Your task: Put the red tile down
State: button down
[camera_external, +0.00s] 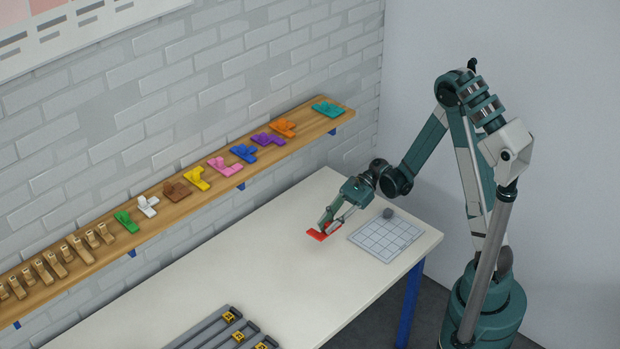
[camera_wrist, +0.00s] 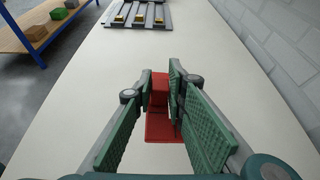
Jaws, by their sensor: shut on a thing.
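The red tile (camera_external: 318,234) is at the tip of my gripper (camera_external: 333,222), over the white table beside the grid board. In the wrist view the red tile (camera_wrist: 160,125) sits between the two green finger pads of my gripper (camera_wrist: 163,95), which is shut on it. Part of the tile is hidden behind the pads. I cannot tell whether the tile touches the table or is slightly above it.
Grey rails with yellow labels (camera_external: 222,330) lie at the table's front. A wall shelf (camera_external: 100,243) holds coloured tiles. The table's middle (camera_external: 265,265) is clear.

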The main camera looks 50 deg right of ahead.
dwell(0.3)
jog(key=shift+f+b, duration=0.75)
jog(key=shift+f, duration=2.15)
jog(key=shift+f+b, duration=0.5)
jog(key=shift+f, duration=1.6)
jog(key=c, duration=2.4)
grip_release()
jog(key=shift+o, duration=0.5)
jog(key=shift+d+r, duration=0.1)
jog(key=shift+d, duration=0.05)
jog(key=shift+p+v, duration=1.1)
jog(key=shift+v, duration=4.75)
